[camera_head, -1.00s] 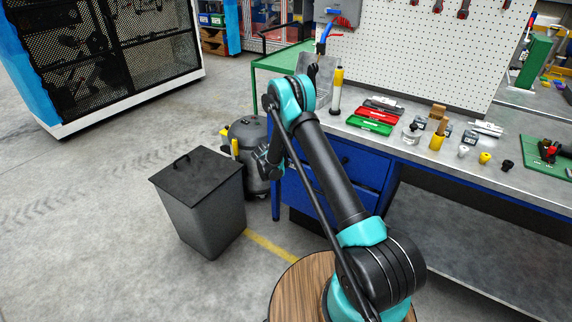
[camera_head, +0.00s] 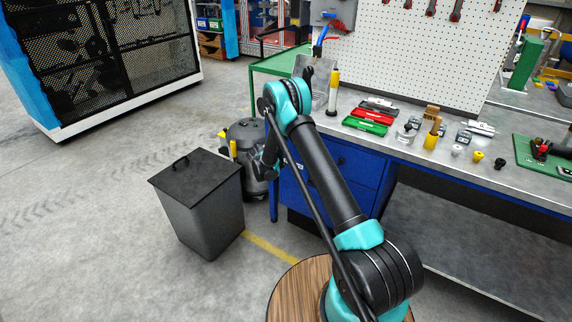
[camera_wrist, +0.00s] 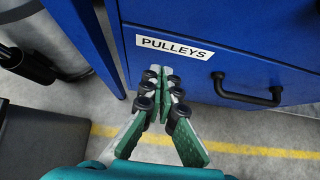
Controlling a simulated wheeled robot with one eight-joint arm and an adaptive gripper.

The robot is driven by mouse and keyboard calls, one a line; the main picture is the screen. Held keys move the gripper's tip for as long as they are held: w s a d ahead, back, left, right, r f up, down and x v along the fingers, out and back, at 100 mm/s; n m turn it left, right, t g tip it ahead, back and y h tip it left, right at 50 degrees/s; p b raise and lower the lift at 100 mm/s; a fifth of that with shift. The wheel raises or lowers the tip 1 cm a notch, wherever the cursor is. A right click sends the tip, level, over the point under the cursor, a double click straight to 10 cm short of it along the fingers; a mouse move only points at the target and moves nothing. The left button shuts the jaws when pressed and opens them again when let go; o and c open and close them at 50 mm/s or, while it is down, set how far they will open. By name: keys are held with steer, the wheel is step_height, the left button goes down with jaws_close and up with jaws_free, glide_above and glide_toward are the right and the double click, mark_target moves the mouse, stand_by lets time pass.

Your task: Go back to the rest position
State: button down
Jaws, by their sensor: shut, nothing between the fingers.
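My gripper (camera_wrist: 160,85) shows in the wrist view with its green and grey fingers together at the tips and nothing between them. It points at the blue drawer unit, near a drawer (camera_wrist: 215,60) labelled PULLEYS with a black handle (camera_wrist: 248,92). The drawer looks shut. I cannot tell whether the fingertips touch the unit. In the head view my arm is folded, with its elbow high and its forearm hanging down in front of the blue drawers (camera_head: 352,170). The fingers are hard to make out there.
A dark lidded bin (camera_head: 205,210) stands left of my arm, with a black and yellow canister vacuum (camera_head: 246,150) behind it. The workbench (camera_head: 470,165) carries red and green boxes (camera_head: 367,122) and several small parts. Open floor (camera_head: 90,220) lies to the left.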

steer(key=v, duration=0.8)
steer(key=s+d+r+m+g+y, duration=0.2)
steer(key=s+d+r+m+g, duration=0.1)
steer(key=s+d+r+m, duration=1.3)
steer(key=s+d+m+y, duration=0.1)
steer(key=s+m, duration=0.5)
steer(key=s, duration=0.8)
steer(key=s+d+r+m+y, duration=0.1)
steer(key=s+m, duration=0.5)
steer(key=s, duration=0.9)
steer(key=shift+s+d+m+y, duration=0.25)
steer(key=shift+m+y, duration=0.15)
steer(key=shift+y, duration=0.4)
steer(key=shift+r, duration=0.15)
